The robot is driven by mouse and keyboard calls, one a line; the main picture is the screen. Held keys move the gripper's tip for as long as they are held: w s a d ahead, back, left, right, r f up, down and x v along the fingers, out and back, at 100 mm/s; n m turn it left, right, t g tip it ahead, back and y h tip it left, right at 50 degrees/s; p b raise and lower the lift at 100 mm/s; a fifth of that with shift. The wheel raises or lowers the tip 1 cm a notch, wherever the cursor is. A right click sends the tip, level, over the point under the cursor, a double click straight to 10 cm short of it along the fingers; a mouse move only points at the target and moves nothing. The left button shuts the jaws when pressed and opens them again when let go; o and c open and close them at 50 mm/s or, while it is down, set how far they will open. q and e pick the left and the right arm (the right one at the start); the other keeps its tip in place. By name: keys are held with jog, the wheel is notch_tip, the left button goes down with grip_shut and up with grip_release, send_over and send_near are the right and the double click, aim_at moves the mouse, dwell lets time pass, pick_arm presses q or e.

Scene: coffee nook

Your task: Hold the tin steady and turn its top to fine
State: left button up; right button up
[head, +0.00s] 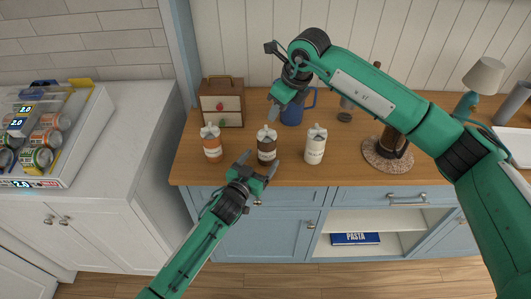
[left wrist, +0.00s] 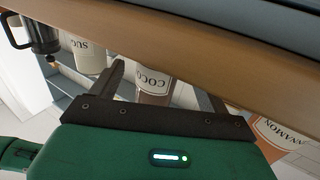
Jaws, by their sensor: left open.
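The cocoa tin (head: 266,149), brown with a white label and a grey top, stands upright near the counter's front edge. My left gripper (head: 258,165) is open just in front of it, its fingers spread to either side. In the left wrist view the cocoa tin (left wrist: 154,82) shows upside down between the two fingers (left wrist: 168,88), with its label partly readable. My right gripper (head: 272,108) points down just above and behind the cocoa tin's top; its finger gap is too small to make out.
The cinnamon tin (head: 212,150) stands to the left and the sugar tin (head: 315,150) to the right. A blue mug (head: 292,113) and a small wooden drawer box (head: 222,104) stand behind. A dark brown object (head: 392,145) stands on a round mat at the right.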

aim_at(262, 158)
pick_arm(q)
jog(key=shift+x, duration=2.2)
